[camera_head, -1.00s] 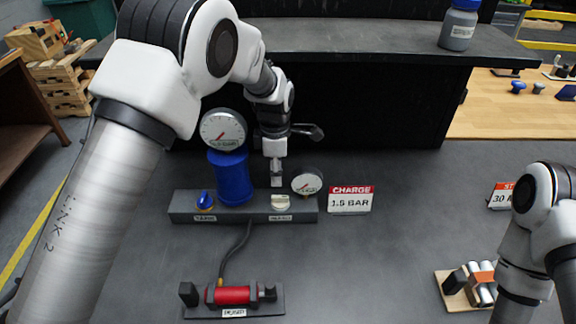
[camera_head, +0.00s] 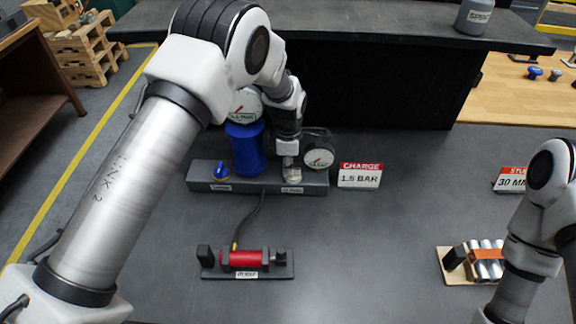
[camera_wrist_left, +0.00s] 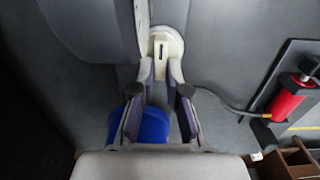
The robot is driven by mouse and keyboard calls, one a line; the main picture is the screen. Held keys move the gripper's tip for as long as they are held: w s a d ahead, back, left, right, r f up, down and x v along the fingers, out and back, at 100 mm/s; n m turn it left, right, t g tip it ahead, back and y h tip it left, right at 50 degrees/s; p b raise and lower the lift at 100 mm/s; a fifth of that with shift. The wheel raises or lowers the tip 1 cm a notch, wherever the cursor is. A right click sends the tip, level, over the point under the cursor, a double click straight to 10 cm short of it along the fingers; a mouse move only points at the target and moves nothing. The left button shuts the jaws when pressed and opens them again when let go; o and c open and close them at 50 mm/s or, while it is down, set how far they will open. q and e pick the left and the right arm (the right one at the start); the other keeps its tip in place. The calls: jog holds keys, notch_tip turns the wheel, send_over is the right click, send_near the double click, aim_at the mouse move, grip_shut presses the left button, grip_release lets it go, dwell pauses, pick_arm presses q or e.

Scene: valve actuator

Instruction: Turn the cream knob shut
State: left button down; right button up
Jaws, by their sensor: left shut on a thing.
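The cream knob (camera_head: 292,179) is at the right end of the grey block (camera_head: 235,187). In the left wrist view, the cream knob (camera_wrist_left: 161,52) has a dark slot mark along its bar and sits between the fingertips. My left gripper (camera_head: 289,161) points down at the knob from above, its fingers shut on it. The left wrist view shows the same gripper (camera_wrist_left: 160,75) with both pads against the knob's bar. In the head view the fingers partly cover the knob. My right arm shows at the right edge, but its gripper is out of frame.
A blue tank (camera_head: 246,150), a blue knob (camera_head: 221,171) and a small gauge (camera_head: 319,157) crowd the block. The large gauge (camera_head: 247,104) is partly hidden by my arm. A CHARGE 1.5 BAR sign (camera_head: 360,175) stands right. A red cylinder (camera_head: 241,258) lies in front.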

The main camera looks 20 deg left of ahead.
pick_arm(q)
jog(key=shift+s+f+m, duration=0.1)
jog(key=shift+f+m, duration=0.1)
jog(key=shift+m, duration=0.1)
jog(key=shift+f+m+b, duration=0.1)
jog(key=shift+m+b, duration=0.2)
jog(key=shift+m, duration=0.9)
jog(key=m, duration=0.4)
jog(key=shift+w, duration=0.3)
jog(key=m, duration=0.4)
jog(key=shift+w+d, duration=0.15)
jog(key=shift+d, duration=0.05)
jog(key=shift+w+d+m, duration=0.1)
jog(key=shift+w+m, duration=0.05)
jog(key=shift+m, duration=1.75)
jog(key=c, duration=1.2)
grip_release()
jog(key=shift+c, duration=0.2)
jog(key=shift+o, duration=0.3)
jog(key=shift+w, duration=0.1)
